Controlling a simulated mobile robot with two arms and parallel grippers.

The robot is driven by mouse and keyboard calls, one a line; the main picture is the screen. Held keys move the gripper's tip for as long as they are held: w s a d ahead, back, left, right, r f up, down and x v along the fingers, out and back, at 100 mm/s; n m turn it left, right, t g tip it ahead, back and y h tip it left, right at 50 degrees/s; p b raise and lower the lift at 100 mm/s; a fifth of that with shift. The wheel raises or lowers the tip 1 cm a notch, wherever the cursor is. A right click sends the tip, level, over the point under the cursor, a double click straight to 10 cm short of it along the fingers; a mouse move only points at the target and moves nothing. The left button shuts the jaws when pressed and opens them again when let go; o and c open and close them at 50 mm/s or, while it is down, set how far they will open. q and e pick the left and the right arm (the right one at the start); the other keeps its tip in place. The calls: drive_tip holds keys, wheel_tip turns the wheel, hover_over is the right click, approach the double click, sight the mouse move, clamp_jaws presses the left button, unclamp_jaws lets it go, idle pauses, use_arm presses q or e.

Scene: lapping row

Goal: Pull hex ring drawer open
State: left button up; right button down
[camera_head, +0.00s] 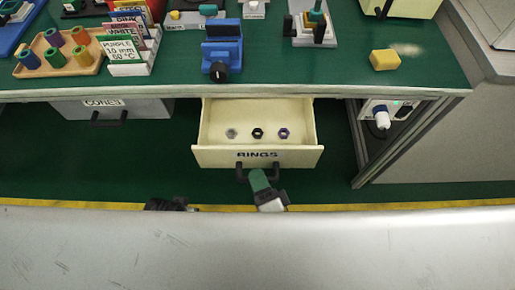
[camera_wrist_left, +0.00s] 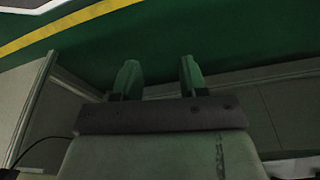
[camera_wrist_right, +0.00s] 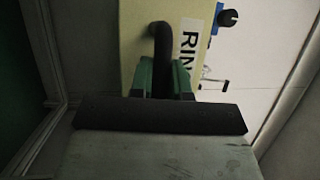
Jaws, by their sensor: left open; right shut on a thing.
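The cream hex ring drawer (camera_head: 212,155), labelled RINGS, stands pulled out from under the green bench. Three hex rings (camera_head: 257,133) lie in a row inside it, one grey, one black and one dark blue. My right gripper (camera_head: 258,177) is at the drawer's black handle (camera_head: 241,173). In the right wrist view its green fingers (camera_wrist_right: 162,75) are shut on the handle (camera_wrist_right: 162,45), beside the drawer front (camera_wrist_right: 140,35). My left gripper (camera_wrist_left: 156,75) is open and empty above the green floor. In the head view only a dark part of my left arm shows, low and left of the drawer.
A grey CONES drawer (camera_head: 140,108) is shut at the left. A blue vise (camera_head: 221,55), a wooden tray with coloured pegs (camera_head: 88,68), label cards (camera_head: 125,50) and a yellow block (camera_head: 384,60) are on the bench (camera_head: 300,75). A socket box with a white plug (camera_head: 382,118) is right of the drawer.

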use_arm(q)
drive_tip(key=shift+s+f, duration=0.2)
drive_tip(key=shift+f, duration=1)
use_arm(e)
drive_tip(key=s, duration=0.6)
drive_tip(key=shift+s, duration=0.2)
drive_tip(key=c, duration=1.1)
unclamp_jaws()
use_arm(q)
drive_tip(key=shift+w+r, duration=0.15)
drive_tip(key=shift+r, duration=0.4)
use_arm(e)
drive_tip(key=v, duration=1)
drive_tip(key=shift+s, duration=0.35)
drive_tip(key=shift+d, duration=0.15)
